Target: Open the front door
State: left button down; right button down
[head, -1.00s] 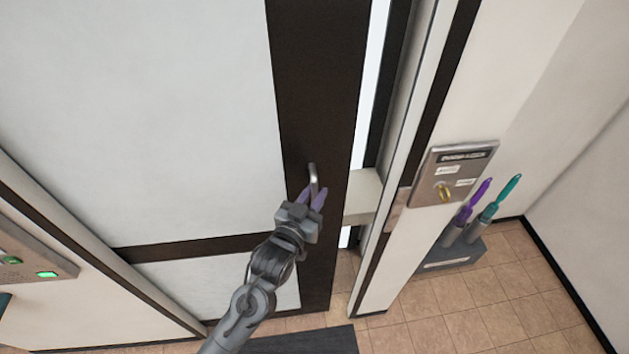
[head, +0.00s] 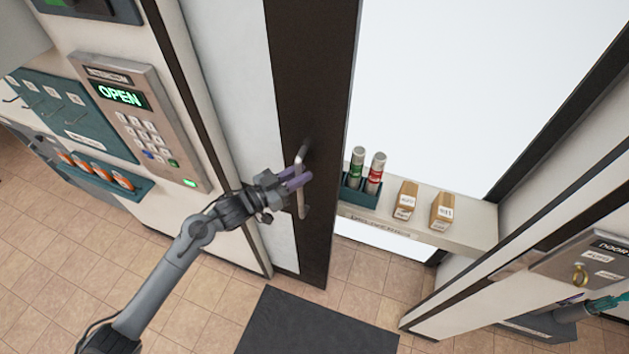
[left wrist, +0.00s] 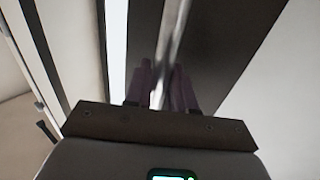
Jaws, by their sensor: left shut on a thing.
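The front door (head: 285,90) is a white panel with a dark edge strip, standing partly open, with a wide gap to its right in the head view. Its metal bar handle (head: 302,203) is on the dark strip. My left gripper (head: 297,180) is shut on the handle, its purple fingers around the bar. In the left wrist view the handle (left wrist: 172,45) runs between the two fingers of the gripper (left wrist: 163,90). My right gripper is not in view.
A keypad panel (head: 138,118) reading OPEN is on the wall left of the door. A shelf (head: 470,225) with two canisters and two small boxes shows through the opening. A dark mat (head: 315,325) lies on the tiled floor. The door frame and a lock plate (head: 585,262) are at right.

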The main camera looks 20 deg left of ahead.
pick_arm(q)
send_near(273, 153)
jog(key=x, duration=0.4)
jog(key=shift+w+d+r, duration=0.15)
jog(key=shift+w+r, duration=0.05)
jog(key=c, duration=1.3)
grip_release()
jog(key=shift+o, duration=1)
jog(key=shift+w, duration=0.1)
jog(key=shift+f, duration=0.1)
jog(key=b+v, duration=0.2)
jog(key=v, duration=0.9)
jog(key=shift+d, duration=0.1)
